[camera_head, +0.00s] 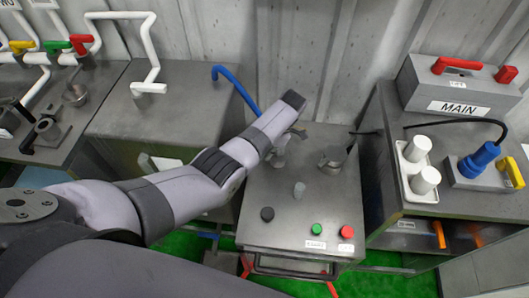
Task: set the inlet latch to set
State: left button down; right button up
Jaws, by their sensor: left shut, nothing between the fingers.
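My left arm reaches in from the left over the steel-topped cabinet (283,239) in the middle. Its gripper (279,155) is small and partly hidden by the wrist, above the back left of the cabinet top; it is shut and empty. A metal fitting (335,161) stands at the back right of the top, apart from the gripper. My right gripper is not in view.
A green button (316,229) and a red button (346,232) sit at the cabinet's front right. A right-hand bench carries a grey box marked MAIN (450,90), white cylinders in a tray (412,184) and a blue plug (478,161). A blue pipe (236,87) rises behind my arm.

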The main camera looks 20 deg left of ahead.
pick_arm(q)
jog(key=v, duration=1.2)
dwell(0.3)
